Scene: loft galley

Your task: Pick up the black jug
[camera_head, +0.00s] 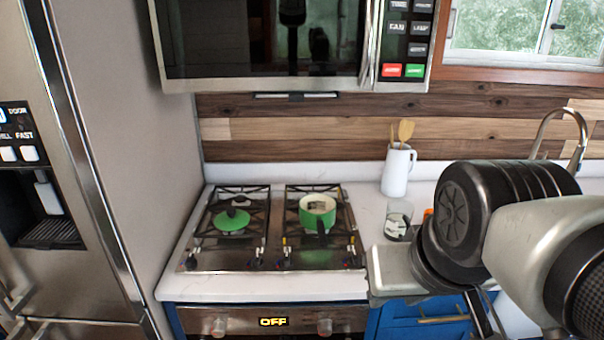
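I see no black jug in the head view. The only jug in sight is a white one (397,172) at the back of the counter, upright, with wooden utensils standing in it. My arm fills the right foreground and hides part of the counter behind it. A thin dark piece at my arm's lower end (479,314) may be part of my gripper. Its fingertips do not show clearly, and I cannot tell whether they hold anything.
A microwave (265,45) hangs above; a fridge (100,130) stands left. A faucet (562,120) is far right.

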